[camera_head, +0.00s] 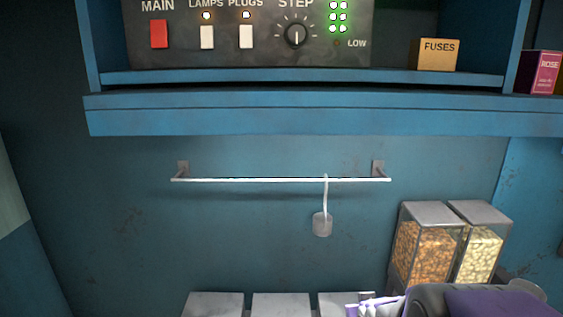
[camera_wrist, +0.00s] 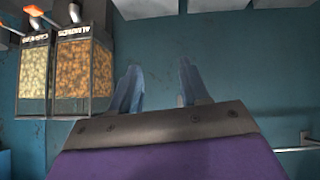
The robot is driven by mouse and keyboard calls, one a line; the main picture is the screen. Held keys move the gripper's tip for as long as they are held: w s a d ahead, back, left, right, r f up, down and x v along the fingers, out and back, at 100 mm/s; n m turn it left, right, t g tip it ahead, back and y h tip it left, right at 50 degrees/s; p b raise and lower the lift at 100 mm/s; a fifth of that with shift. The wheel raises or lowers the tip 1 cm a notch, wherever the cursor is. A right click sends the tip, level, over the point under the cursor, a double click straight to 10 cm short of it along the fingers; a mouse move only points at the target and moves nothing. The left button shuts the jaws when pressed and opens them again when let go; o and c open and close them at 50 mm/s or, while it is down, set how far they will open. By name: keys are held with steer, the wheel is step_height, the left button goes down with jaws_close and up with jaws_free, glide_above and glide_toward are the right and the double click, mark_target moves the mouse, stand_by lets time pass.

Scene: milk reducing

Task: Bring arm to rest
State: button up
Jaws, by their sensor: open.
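My arm (camera_head: 490,302), purple and dark grey, shows at the bottom right of the head view, low in front of the wall. My gripper (camera_head: 375,303) points left there, with its lower part cut off by the frame edge. In the wrist view my gripper (camera_wrist: 158,68) has its two bluish-grey fingers spread apart with nothing between them. Blue wall shows behind the fingers.
Two clear dispensers, one orange-brown (camera_head: 424,250) and one pale (camera_head: 480,252), stand right, behind my arm. A wall rail (camera_head: 250,180) holds a hanging ladle (camera_head: 322,222). Above is a blue shelf (camera_head: 300,115) with a control panel (camera_head: 180,52) and fuses box (camera_head: 436,58).

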steer(key=s+a+f+g+b, duration=0.1)
steer(key=s+g, duration=0.4)
steer(key=s, duration=1.1)
steer(key=s+a+f+g+b, duration=0.1)
steer(key=s+a+g+b, duration=0.2)
steer(key=s, duration=1.4)
steer(key=a+g, duration=0.1)
steer(key=g, duration=0.1)
steer(key=shift+s+m+g+y, duration=0.25)
steer(key=shift+m+g+y, duration=0.05)
steer(key=shift+g+y, duration=0.1)
